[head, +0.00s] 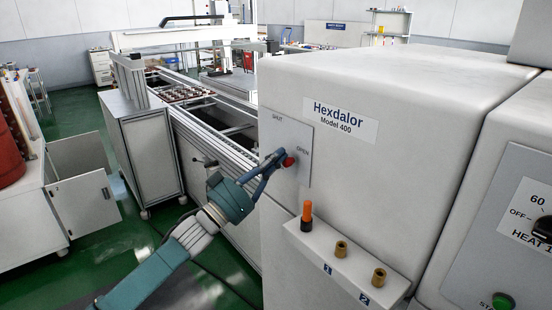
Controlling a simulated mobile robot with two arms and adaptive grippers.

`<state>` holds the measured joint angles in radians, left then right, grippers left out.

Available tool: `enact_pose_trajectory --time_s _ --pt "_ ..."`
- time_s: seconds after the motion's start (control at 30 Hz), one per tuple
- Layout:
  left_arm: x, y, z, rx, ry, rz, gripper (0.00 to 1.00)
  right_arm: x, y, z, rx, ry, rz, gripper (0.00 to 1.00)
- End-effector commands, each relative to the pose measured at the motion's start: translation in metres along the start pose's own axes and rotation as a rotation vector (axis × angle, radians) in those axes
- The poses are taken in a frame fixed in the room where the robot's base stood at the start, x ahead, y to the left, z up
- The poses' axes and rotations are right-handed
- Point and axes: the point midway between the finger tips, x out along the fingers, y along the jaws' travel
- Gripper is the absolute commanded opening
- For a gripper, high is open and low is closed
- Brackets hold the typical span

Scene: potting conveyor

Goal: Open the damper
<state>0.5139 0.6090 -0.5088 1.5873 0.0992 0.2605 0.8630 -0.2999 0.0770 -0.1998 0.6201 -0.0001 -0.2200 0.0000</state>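The damper's plate (296,140) is on the front of the white Hexdalor machine, marked SHUT at its upper left and OPEN at its right. A red knob (289,162) shows at the plate, just below the word OPEN. My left gripper (281,158) reaches up from the lower left, with its fingertips close together on the red knob. The fingers look shut on it, and they cover part of the knob and any lever behind it. My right gripper is not in view.
Below the plate, a white ledge (335,262) carries an orange-topped peg (307,212) and two brass sockets marked 1 and 2. A conveyor (215,128) runs behind my arm. A heat panel (530,220) is at the right. Green floor (130,235) lies open at the left.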

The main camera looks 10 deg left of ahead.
Motion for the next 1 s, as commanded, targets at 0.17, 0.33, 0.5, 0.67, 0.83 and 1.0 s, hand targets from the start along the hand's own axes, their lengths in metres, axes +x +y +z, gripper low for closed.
enact_pose_trajectory --time_s 0.17,0.33,0.5,0.67,0.83,1.0 --pt "0.000 0.000 0.000 -0.001 0.000 -0.001 0.00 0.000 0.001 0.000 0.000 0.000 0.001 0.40" --pt "0.004 0.001 -0.009 0.000 0.000 -0.001 0.00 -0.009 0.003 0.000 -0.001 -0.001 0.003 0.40" --pt "0.016 0.003 -0.031 0.000 0.000 -0.003 0.00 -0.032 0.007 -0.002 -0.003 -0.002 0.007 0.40" --pt "-0.001 0.002 -0.029 0.003 -0.005 -0.006 0.00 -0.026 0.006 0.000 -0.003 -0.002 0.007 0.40" --pt "-0.036 0.004 -0.029 0.003 -0.004 -0.005 0.00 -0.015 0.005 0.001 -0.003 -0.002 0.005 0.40" --pt "-0.065 0.005 -0.031 0.001 -0.002 -0.004 0.00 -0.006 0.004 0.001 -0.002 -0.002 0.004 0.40"
